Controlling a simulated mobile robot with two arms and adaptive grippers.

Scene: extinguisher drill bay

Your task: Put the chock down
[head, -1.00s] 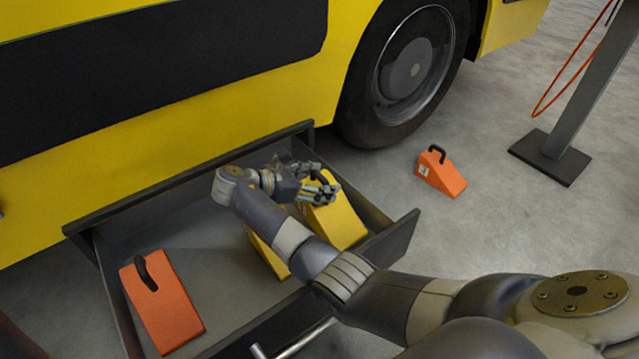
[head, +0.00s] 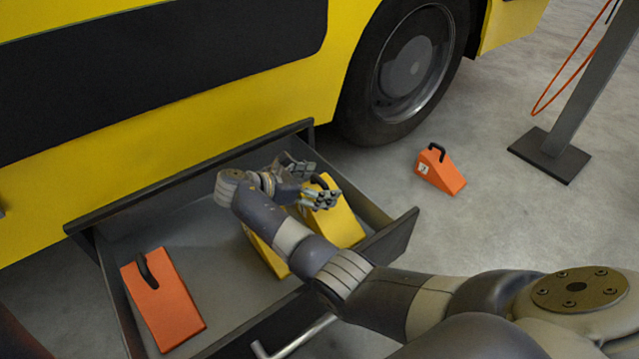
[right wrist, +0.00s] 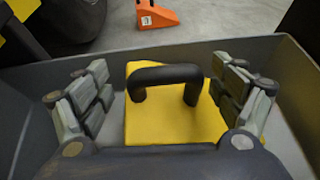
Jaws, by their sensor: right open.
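A yellow chock (head: 340,222) with a black handle sits in the right part of the open drawer (head: 398,238). It also shows in the right wrist view (right wrist: 165,122), with its handle (right wrist: 165,73) between my fingers. My right gripper (head: 310,182) is open around the handle, with a gap to it on both sides; the fingers also show in the right wrist view (right wrist: 165,90). More yellow (head: 268,252) shows beside my forearm, partly hidden by it. An orange chock (head: 165,305) lies in the drawer's left part. My left gripper is not in view.
Another orange chock (head: 440,170) stands on the floor right of the drawer, near the wheel (head: 405,75) of the yellow vehicle (head: 150,115). A grey post on a dark base (head: 550,155) stands at the right. The drawer's middle has bare floor.

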